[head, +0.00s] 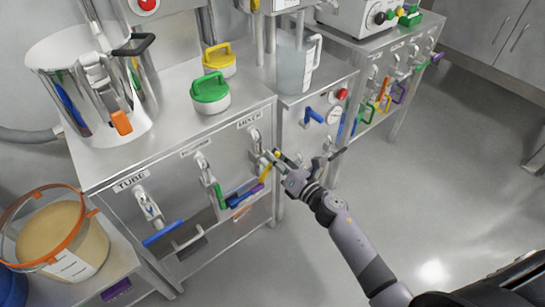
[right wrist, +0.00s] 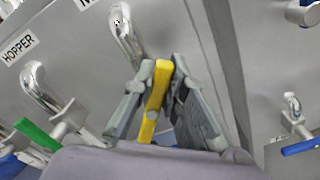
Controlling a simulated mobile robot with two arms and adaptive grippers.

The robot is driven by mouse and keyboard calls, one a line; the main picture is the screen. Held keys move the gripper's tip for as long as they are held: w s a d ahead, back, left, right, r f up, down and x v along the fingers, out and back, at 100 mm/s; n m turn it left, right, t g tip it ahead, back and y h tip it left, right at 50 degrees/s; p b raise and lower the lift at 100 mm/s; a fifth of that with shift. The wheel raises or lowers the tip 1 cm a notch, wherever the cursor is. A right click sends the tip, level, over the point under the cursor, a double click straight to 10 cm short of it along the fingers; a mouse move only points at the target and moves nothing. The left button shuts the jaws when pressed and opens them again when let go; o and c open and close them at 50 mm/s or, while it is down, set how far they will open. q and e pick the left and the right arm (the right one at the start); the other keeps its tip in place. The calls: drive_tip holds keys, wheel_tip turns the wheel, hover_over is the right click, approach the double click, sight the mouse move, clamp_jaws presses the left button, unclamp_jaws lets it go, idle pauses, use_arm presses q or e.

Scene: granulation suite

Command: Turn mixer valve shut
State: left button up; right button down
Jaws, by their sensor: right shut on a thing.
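The mixer valve (head: 256,140) is a chromed pipe on the steel cabinet front, under a label reading MIXER (head: 249,121). Its yellow lever handle (head: 265,173) slants down in the head view. My right gripper (head: 277,160) is at the lever. In the right wrist view, my right gripper (right wrist: 157,100) is shut on the yellow handle (right wrist: 156,95), with a finger on each side of it. The chromed pipe (right wrist: 125,38) shows just beyond the fingertips. The lever's lower part is partly hidden by the gripper. My left gripper is not in view.
The hopper valve's green handle (head: 220,195) and the tube valve's blue handle (head: 162,233) are to the left on the same panel. A blue handle (head: 314,115) is on the cabinet to the right. Open floor (head: 430,180) lies to the right.

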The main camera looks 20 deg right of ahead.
drive_tip(key=shift+d+f+m, duration=0.2)
drive_tip(key=shift+m, duration=0.8)
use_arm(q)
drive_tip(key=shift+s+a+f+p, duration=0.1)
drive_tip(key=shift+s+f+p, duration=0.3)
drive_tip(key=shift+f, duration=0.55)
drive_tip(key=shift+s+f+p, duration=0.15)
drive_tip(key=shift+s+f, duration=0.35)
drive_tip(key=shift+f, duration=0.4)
use_arm(e)
drive_tip(key=shift+w+d+f+m, duration=0.15)
drive_tip(key=shift+f+m, duration=0.2)
drive_tip(key=shift+m, duration=1)
drive_tip(key=shift+d+f+m, duration=0.1)
drive_tip(key=shift+f+m, duration=0.25)
drive_tip(key=shift+m, duration=1.05)
drive_tip(key=shift+w+d+f+m, duration=0.15)
drive_tip(key=shift+f+m, duration=0.2)
drive_tip(key=shift+m, duration=1)
drive_tip(key=shift+s, duration=0.1)
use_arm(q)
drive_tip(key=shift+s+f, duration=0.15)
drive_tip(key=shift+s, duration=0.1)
use_arm(e)
drive_tip(key=c, duration=1.6)
unclamp_jaws()
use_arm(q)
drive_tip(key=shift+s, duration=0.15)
